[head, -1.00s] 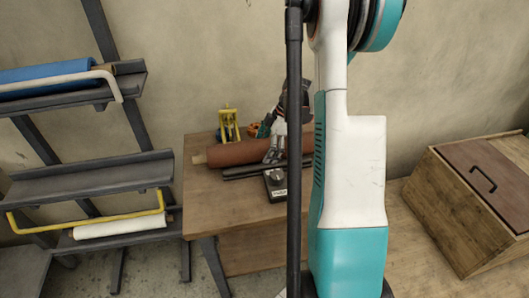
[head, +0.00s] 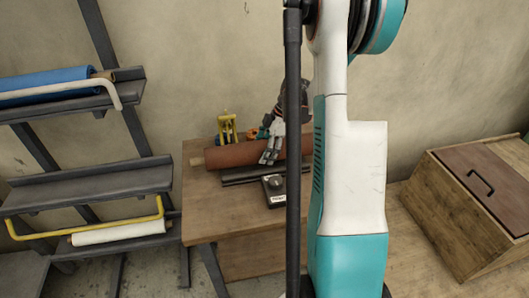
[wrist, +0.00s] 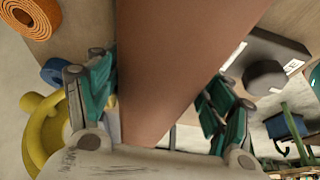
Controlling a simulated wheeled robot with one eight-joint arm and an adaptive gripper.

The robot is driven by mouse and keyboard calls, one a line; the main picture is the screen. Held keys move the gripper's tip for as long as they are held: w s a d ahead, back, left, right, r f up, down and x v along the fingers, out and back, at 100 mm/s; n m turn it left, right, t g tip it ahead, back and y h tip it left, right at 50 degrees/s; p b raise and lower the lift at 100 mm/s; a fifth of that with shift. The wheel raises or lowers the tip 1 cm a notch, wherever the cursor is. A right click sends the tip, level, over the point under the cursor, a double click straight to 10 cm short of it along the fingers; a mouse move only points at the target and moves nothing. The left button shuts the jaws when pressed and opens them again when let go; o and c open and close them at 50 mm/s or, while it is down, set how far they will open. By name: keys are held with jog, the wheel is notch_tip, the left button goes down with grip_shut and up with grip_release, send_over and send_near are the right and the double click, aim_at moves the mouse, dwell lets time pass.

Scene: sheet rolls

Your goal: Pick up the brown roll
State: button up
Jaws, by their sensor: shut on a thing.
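The brown roll (head: 232,155) lies lengthwise across the small wooden table, just behind a dark bar. A pale core end sticks out at its left. My gripper (head: 270,154) is around the roll right of its visible middle, with its fingers coming down from above. In the wrist view, the roll (wrist: 178,60) runs between the two teal-padded fingers of my gripper (wrist: 165,105), which is shut on it. I cannot tell whether the roll is clear of the table.
The dark bar (head: 245,176) and a small black box with a knob (head: 273,188) lie in front of the roll. A yellow item (head: 227,127) stands behind it. A rack (head: 90,188) with blue and white rolls is at left; a wooden box (head: 470,200) is at right.

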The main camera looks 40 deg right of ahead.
notch_tip(320, 180, up, 18)
jog(key=p, duration=0.5)
jog(key=shift+p, duration=0.3)
jog(key=shift+w+a, duration=0.1)
